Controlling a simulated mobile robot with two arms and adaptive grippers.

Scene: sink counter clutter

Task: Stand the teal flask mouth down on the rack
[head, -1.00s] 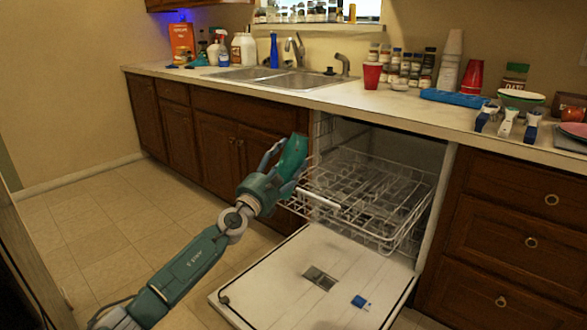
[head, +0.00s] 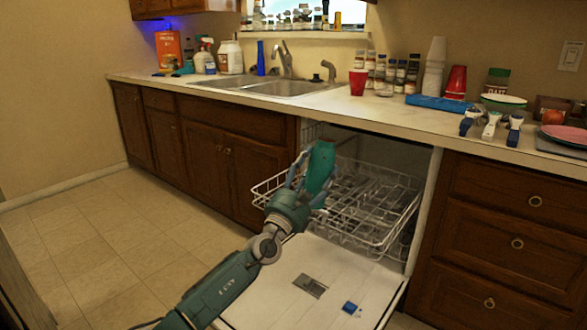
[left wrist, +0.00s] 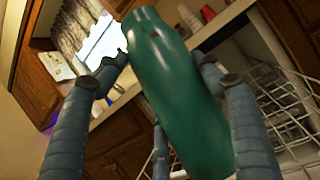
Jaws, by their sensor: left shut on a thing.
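The teal flask (head: 321,168) is held by my left gripper (head: 303,180) in front of the open dishwasher, near the rack's left side. In the left wrist view the flask (left wrist: 178,85) lies between the fingers, tilted, with its narrower end toward the top of the picture. My left fingers (left wrist: 160,85) are shut around it. The white wire rack (head: 350,232) is pulled out behind and to the right of the flask; its wires also show at the right of the left wrist view (left wrist: 275,110). The flask looks clear of the rack. My right gripper is in neither view.
The dishwasher door (head: 283,262) is folded down, with a small blue piece (head: 350,308) on it. The counter above holds a red cup (head: 357,82), a blue tray (head: 438,103), spice jars and bowls. The rack looks empty.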

